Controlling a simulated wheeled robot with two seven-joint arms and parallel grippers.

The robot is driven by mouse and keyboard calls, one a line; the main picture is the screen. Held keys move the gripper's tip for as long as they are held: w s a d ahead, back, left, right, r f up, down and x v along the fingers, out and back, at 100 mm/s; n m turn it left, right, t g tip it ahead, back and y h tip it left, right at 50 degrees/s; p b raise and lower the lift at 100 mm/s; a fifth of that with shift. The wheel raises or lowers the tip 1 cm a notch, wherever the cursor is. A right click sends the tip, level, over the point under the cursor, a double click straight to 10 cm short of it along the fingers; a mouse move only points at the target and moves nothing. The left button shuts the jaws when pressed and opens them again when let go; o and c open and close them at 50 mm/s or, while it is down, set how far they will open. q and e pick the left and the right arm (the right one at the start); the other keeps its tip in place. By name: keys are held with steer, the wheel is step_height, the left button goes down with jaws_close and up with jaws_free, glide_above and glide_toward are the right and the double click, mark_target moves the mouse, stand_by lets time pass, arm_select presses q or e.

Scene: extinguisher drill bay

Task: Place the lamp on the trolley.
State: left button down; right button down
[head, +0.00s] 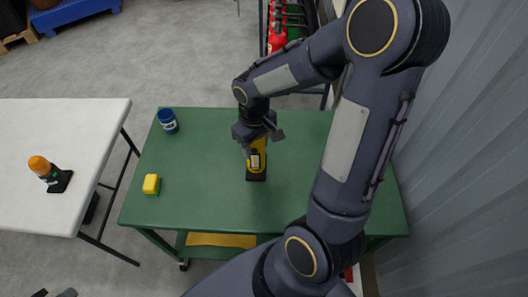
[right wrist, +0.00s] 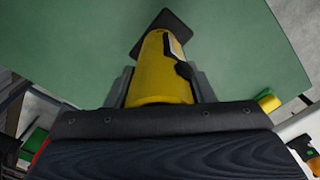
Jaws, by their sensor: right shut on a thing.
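The yellow lamp (head: 257,152) has a dark square base and a pale label. It is upright over the middle of the green trolley top (head: 210,205); I cannot tell whether its base touches. My right gripper (head: 256,138) is shut on its upper part. The right wrist view shows the lamp's yellow body (right wrist: 155,75) between the fingers and its dark base against the green top. My left gripper (head: 54,293) barely shows at the bottom left edge of the head view, its tips apart and empty.
A blue mug (head: 168,120) and a yellow-green sponge-like block (head: 152,184) stand on the trolley's left side. A white table (head: 60,125) to the left holds an orange beacon-like thing (head: 42,167) with a dark base. A grey wall (head: 470,170) is close on the right.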

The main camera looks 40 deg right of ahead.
mark_target(264, 155)
steer(key=shift+s+d+f, duration=0.15)
steer(key=shift+d+f, duration=0.3)
steer(key=shift+f, duration=0.1)
steer(key=shift+s+d+f, duration=0.15)
steer(key=shift+d+f, duration=0.3)
steer(key=shift+f, duration=0.1)
steer(key=shift+s+d+f, duration=0.1)
steer(key=shift+d+f, duration=0.05)
steer(key=shift+f, duration=0.8)
steer(key=shift+s+d+f, duration=0.1)
steer(key=shift+f, duration=0.95)
steer(key=c, duration=0.7)
jaws_free()
steer(key=shift+o, duration=0.2)
